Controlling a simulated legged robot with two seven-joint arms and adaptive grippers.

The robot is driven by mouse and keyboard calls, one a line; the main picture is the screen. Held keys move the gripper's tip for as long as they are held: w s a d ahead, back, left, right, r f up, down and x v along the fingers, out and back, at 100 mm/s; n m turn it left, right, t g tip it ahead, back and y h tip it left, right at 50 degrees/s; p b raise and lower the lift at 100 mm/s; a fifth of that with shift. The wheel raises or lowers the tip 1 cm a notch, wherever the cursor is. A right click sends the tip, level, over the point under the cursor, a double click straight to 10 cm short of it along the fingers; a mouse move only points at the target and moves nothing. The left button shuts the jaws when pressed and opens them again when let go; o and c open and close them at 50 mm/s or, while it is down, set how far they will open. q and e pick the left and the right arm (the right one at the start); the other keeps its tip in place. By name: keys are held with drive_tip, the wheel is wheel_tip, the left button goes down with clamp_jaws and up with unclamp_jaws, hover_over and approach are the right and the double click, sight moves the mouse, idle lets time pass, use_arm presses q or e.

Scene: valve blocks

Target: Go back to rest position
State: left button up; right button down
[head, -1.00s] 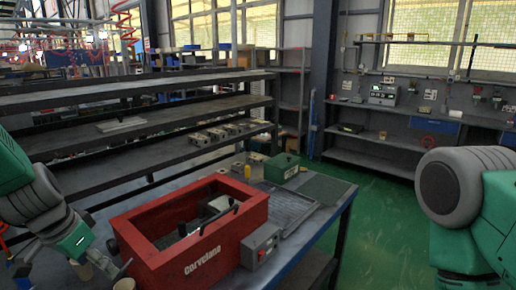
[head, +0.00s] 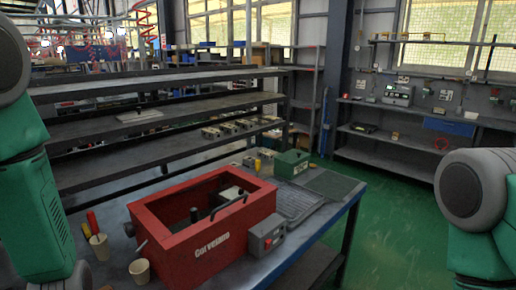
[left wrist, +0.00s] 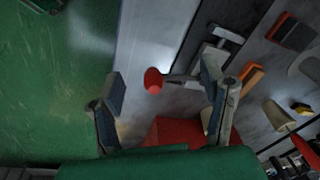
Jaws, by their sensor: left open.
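My left gripper (left wrist: 161,92) is open in the left wrist view, its two fingers spread wide with nothing held between them. In the head view only my green left arm shows at the left edge, and its gripper is out of sight. My right arm shows at the right edge of the head view, with its gripper out of frame. A red Corvelano box (head: 207,240), open at the top with dark and light parts inside, sits on the blue workbench (head: 335,213). Part of a red surface (left wrist: 185,130) shows behind the fingers in the left wrist view.
A green case (head: 291,164) and a ridged tray (head: 298,202) lie on the bench's right. Shelves (head: 160,127) holding valve blocks (head: 240,126) stand behind. Green floor (head: 395,215) is clear at the right.

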use_arm(q)
drive_tip(key=s+d+f+n+g+h, duration=0.1)
drive_tip(key=s+d+f, duration=0.2)
drive_tip(key=s+f, duration=0.5)
drive_tip(key=s+d+f+n, duration=0.1)
drive_tip(key=s+d+f, duration=0.25)
drive_tip(key=s, duration=0.75)
wheel_tip(320, 180, down, 10)
drive_tip(key=w+b, duration=0.2)
drive_tip(key=b, duration=0.8)
drive_tip(key=shift+w+r+m+b, duration=0.2)
drive_tip(key=shift+m+b, duration=0.1)
drive_tip(key=shift+b, duration=0.1)
use_arm(e)
wheel_tip(320, 180, down, 11)
drive_tip(key=shift+d, duration=0.25)
use_arm(q)
drive_tip(key=shift+w+d, duration=0.15)
drive_tip(key=shift+d, duration=0.2)
use_arm(e)
drive_tip(key=shift+d+f, duration=0.1)
drive_tip(key=shift+d, duration=0.25)
use_arm(q)
drive_tip(key=shift+a, duration=0.1)
use_arm(e)
drive_tip(key=shift+a, duration=0.1)
